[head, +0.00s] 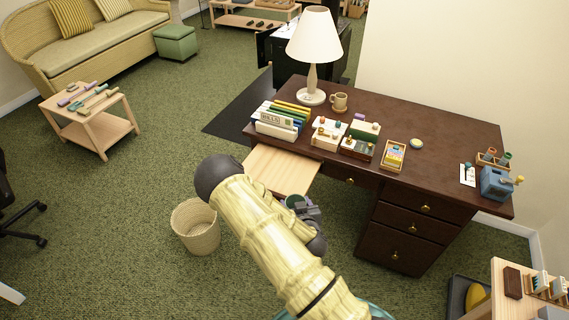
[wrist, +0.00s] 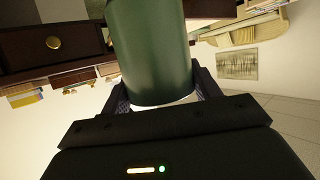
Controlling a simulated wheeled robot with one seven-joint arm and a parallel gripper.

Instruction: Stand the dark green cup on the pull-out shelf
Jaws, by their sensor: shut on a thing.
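My gripper (head: 308,211) is shut on the dark green cup (head: 294,201), just in front of the desk and to the right of the pull-out shelf. In the wrist view the cup (wrist: 150,50) fills the middle, between the two fingers (wrist: 158,100). In the head view my arm hides part of the cup. The pull-out shelf (head: 275,168) is a pale wooden board sticking out from the desk's left front. Its visible top is bare. I cannot tell the gap between cup and shelf.
The dark desk (head: 445,150) carries a lamp (head: 314,45), a file rack (head: 280,118), a mug (head: 339,102) and several small boxes. A wicker basket (head: 196,228) stands on the floor left of my arm. Desk drawers (head: 405,225) are at the right.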

